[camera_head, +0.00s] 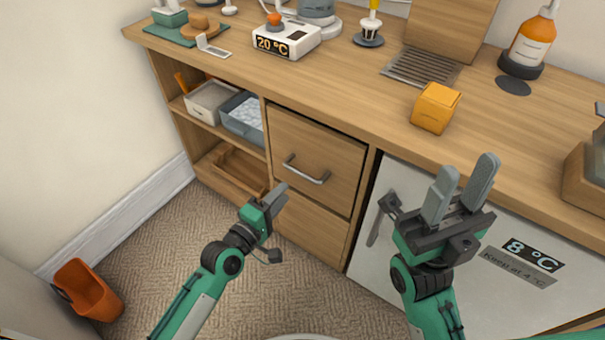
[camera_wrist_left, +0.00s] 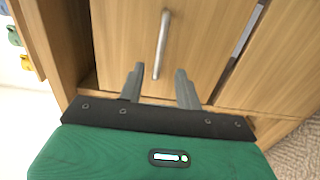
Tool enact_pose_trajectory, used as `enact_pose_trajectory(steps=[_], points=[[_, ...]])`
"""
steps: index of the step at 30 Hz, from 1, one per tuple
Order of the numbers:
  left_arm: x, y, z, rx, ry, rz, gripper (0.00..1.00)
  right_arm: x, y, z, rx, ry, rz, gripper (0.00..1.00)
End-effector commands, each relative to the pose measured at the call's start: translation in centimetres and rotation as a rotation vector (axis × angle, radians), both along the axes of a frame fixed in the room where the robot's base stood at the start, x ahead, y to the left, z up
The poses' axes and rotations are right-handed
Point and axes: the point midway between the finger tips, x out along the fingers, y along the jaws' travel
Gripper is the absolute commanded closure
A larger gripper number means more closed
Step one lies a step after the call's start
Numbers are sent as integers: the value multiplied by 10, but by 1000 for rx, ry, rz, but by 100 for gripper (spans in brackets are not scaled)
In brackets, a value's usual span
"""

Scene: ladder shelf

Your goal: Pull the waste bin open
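A wooden front panel (camera_head: 318,142) with a metal bar handle (camera_head: 306,173) sits under the counter and looks closed. It may be the waste bin's front; no label shows. My left gripper (camera_head: 279,192) is just in front of and below the handle. In the left wrist view, my left gripper (camera_wrist_left: 158,76) is open, with the handle (camera_wrist_left: 162,44) lined up between its fingers and slightly beyond the tips. Nothing is held. My right gripper (camera_head: 466,170) is open and empty in front of the white appliance door. The panel's inside is hidden.
An orange bin (camera_head: 88,290) stands on the carpet at the lower left. Open shelves with a grey-blue tub (camera_head: 243,116) are left of the panel. The white door (camera_head: 430,205) is on its right. A yellow box (camera_head: 436,107) sits on the counter (camera_head: 345,75). Carpet before the panel is clear.

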Motion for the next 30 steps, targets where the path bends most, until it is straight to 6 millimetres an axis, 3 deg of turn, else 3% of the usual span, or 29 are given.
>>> enact_pose_trajectory(steps=[6, 12, 26, 30], points=[[39, -28, -2, -3, -1, 1, 65, -2, 0, 0, 4, -34, 0, 64], [63, -45, -2, 0, 0, 1, 65, -4, -1, 3, 8, -58, 0, 64], [73, -53, 0, 1, 0, 1, 65, -4, -1, 6, 9, -67, 0, 64], [73, -53, -1, 1, 1, 1, 93, -4, -1, 6, 10, -68, 1, 64]])
